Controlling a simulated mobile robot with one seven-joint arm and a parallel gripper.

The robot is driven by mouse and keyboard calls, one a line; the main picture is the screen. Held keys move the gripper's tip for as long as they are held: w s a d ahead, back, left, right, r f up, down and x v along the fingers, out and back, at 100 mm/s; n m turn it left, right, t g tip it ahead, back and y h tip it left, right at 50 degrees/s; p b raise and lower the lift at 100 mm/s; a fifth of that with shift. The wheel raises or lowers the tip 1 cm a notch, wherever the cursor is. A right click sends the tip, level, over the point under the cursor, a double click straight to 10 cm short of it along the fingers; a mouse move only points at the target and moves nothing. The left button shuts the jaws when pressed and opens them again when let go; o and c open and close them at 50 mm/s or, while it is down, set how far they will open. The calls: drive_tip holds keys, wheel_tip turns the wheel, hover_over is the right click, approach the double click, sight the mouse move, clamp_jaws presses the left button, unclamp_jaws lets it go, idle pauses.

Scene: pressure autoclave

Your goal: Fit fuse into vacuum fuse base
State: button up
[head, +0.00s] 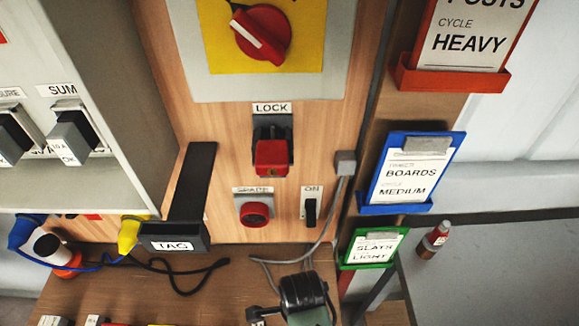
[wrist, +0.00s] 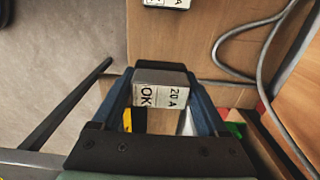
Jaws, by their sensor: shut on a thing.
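My gripper (wrist: 160,76) is shut on a grey fuse (wrist: 160,98) with a white label reading "20 A OK". Both blue-sided fingers flank it in the wrist view. In the head view the dark end of my arm shows at the bottom, right of centre, and the held fuse is hard to make out there. On the grey panel at the left, a fuse (head: 70,140) sits under a label ending in "SUM", and another fuse (head: 12,133) sits beside it. No base marked vacuum is readable in view.
Cables and plugs (head: 130,235) lie below. Card holders (head: 411,170) hang at the right. Another labelled block (wrist: 167,3) shows at the top of the wrist view.

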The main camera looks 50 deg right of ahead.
drive_tip(key=shift+f, duration=3.45)
drive_tip(key=shift+f, duration=0.2)
drive_tip(key=o, duration=1.3)
drive_tip(key=shift+r, duration=0.15)
wheel_tip(320, 180, up, 12)
drive_tip(key=shift+r+p, duration=0.1)
drive_tip(key=shift+p, duration=0.2)
